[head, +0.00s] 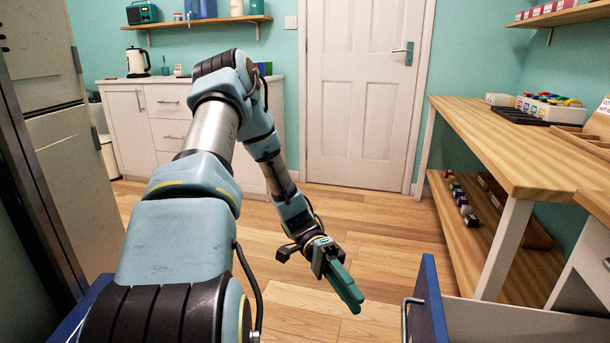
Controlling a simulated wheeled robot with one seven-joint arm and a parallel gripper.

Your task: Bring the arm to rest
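My arm (209,138) reaches forward from the lower left, bends at a raised elbow and slopes down to the right. My gripper (346,290) hangs over the open wooden floor and points down and to the right. Its long teal fingers overlap from this angle, so the gap between them cannot be made out. No separate object shows in the gripper.
A blue-fronted drawer (431,300) stands pulled out to the right of my gripper. A wooden workbench (500,150) with a lower shelf runs along the right. White cabinets (130,125) and a closed door (365,100) are at the back. Floor (385,250) is clear between.

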